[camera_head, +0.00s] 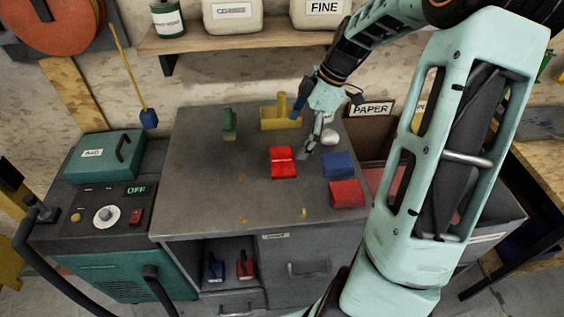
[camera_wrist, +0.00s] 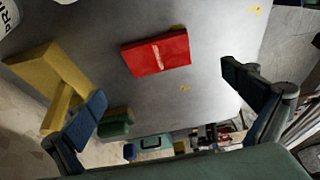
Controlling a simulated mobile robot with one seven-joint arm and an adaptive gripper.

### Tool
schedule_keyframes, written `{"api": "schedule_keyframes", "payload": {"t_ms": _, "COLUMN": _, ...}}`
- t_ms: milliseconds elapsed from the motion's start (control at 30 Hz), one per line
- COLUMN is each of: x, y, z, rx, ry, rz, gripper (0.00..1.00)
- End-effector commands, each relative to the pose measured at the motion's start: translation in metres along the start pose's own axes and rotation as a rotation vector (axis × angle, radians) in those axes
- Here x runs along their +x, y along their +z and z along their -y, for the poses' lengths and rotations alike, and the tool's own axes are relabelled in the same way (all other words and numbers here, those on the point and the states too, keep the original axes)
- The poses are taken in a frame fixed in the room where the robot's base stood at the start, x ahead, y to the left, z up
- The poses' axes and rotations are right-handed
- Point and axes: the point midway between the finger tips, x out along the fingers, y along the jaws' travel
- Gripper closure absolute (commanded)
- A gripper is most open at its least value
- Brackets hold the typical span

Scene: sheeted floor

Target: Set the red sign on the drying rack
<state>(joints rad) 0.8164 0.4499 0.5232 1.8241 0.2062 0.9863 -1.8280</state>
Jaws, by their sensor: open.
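A red block-like piece with a pale streak (camera_head: 283,163), which may be the red sign, lies on the grey bench top. In the wrist view the red piece (camera_wrist: 157,53) lies flat beyond the fingertips, apart from them. My gripper (camera_head: 309,150) is open and empty, above the bench just right of this piece; its two spread fingers also show in the wrist view (camera_wrist: 165,92). A second red piece (camera_head: 347,194) lies at the right front of the bench. I cannot tell which thing is the drying rack.
A blue piece (camera_head: 338,165) lies behind the second red one. A yellow piece with an upright post (camera_head: 281,113) and a green piece (camera_head: 229,125) stand toward the back. A bin marked PAPER (camera_head: 371,109) is at right. The bench's left front (camera_head: 200,205) is mostly clear.

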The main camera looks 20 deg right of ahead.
Motion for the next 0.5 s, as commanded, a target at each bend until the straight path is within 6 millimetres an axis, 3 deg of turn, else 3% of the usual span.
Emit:
{"api": "schedule_keyframes", "payload": {"t_ms": 100, "x": 0.019, "y": 0.0, "z": 0.001, "rx": 0.001, "ry": -0.004, "rz": -0.001, "gripper": 0.0}}
{"api": "schedule_keyframes", "payload": {"t_ms": 333, "x": 0.037, "y": 0.001, "z": 0.0, "rx": 0.002, "ry": -0.003, "rz": 0.001, "gripper": 0.0}}
{"api": "schedule_keyframes", "payload": {"t_ms": 500, "x": 0.063, "y": 0.004, "z": -0.001, "rx": 0.002, "ry": -0.005, "rz": 0.0, "gripper": 0.0}}
